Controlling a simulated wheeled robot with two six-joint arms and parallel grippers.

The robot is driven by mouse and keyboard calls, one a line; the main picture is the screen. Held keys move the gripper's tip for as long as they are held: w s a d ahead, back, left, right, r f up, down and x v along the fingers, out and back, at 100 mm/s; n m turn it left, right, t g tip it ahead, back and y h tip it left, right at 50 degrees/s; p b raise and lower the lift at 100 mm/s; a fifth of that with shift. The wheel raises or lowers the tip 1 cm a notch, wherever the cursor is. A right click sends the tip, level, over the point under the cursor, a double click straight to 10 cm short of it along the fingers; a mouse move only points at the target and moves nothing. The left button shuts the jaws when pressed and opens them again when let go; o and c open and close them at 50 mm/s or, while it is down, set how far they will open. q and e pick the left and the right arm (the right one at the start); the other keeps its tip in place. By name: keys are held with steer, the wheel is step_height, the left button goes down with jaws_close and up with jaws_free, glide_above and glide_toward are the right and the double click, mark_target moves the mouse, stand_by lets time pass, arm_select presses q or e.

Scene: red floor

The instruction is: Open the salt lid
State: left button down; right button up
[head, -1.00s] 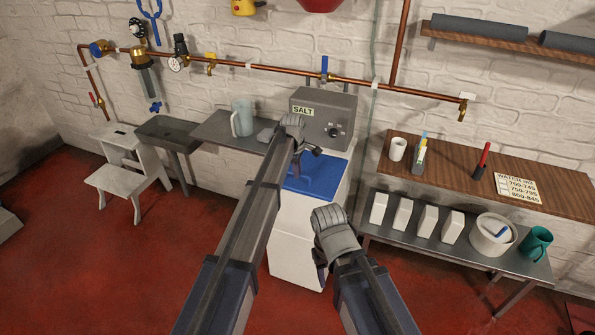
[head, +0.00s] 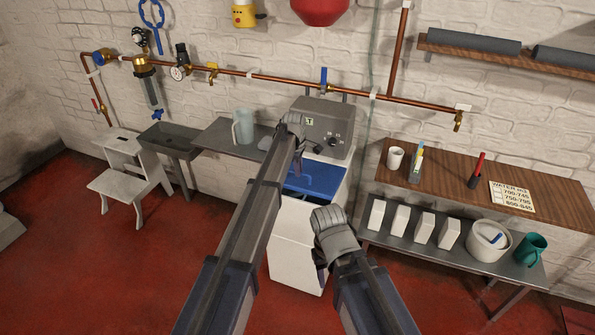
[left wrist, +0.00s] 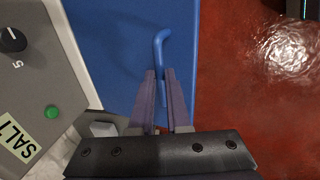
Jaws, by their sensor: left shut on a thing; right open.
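The blue salt lid (head: 322,178) tops a white cabinet (head: 295,250) in the middle of the head view. Its front edge stands raised, with a dark gap under it. In the left wrist view the lid (left wrist: 110,40) fills the middle and has a bent blue handle (left wrist: 159,50). My left gripper (left wrist: 161,72) is shut on this handle; in the head view, my left gripper (head: 298,165) and arm hide the handle and the lid's left part. My right gripper (head: 320,275) is open and empty in front of the cabinet.
A grey control box (head: 335,118) with a knob and a partly hidden label stands behind the lid. A copper pipe (head: 280,80) runs along the wall above. A wooden shelf (head: 455,185) stands at right, a grey side table (head: 220,140) at left. Red floor is open at left.

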arm_select(q)
steer(key=w+d+r+p, duration=0.2)
steer(key=w+r+p, duration=0.3)
steer(key=w+r, duration=0.1)
steer(key=shift+r, duration=0.4)
steer(key=shift+d, duration=0.1)
steer(key=c, duration=1.3)
jaws_free()
steer(key=shift+w, duration=0.1)
steer(key=o, duration=0.3)
steer(key=shift+w+f, duration=0.1)
steer(key=shift+f, duration=0.15)
steer(key=shift+o, duration=0.6)
steer(key=shift+r, duration=0.1)
steer(key=shift+p, duration=0.3)
